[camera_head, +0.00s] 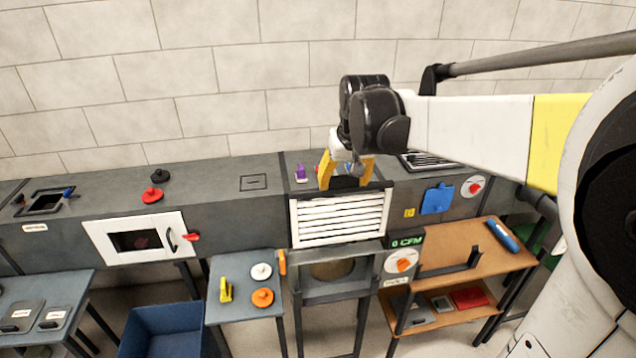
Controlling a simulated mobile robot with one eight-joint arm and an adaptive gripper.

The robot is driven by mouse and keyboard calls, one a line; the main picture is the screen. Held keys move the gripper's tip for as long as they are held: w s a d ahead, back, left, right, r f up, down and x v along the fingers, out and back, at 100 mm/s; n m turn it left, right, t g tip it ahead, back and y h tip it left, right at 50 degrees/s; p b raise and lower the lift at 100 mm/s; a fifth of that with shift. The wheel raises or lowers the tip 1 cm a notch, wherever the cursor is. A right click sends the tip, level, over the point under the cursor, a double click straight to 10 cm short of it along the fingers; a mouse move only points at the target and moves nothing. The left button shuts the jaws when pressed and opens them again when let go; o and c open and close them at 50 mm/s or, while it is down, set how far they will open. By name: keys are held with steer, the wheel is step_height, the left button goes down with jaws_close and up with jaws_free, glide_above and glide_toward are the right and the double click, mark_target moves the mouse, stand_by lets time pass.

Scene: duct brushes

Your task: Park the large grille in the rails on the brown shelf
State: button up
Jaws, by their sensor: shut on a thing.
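The large grille (340,219) is white and louvred. It hangs upright at the front of the grey duct, in the middle of the view. My gripper (345,184), with yellow fingers, is above its top edge and shut on it; the exact contact is partly hidden by the fingers and the dark top edge. I cannot tell whether the grille is clear of the dark frame around it. The brown shelf (490,246) stands to the right and lower. A black rail piece (447,268) stands up from it; the rest of the rails is hard to make out.
A blue cylinder-like tool (503,236) lies on the shelf's right end. An orange dial (404,265) and a CFM display (407,241) sit between grille and shelf. A blue panel (437,199) is on the duct. A small side table (240,300) and a blue bin (160,330) stand left.

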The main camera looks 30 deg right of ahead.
step_height(320, 180, up, 3)
steer(key=shift+f+p, duration=0.1)
steer(key=shift+p, duration=0.35)
step_height(320, 180, up, 9)
steer(key=p, duration=0.7)
steer(key=shift+r, duration=0.2)
steer(key=shift+f, duration=0.1)
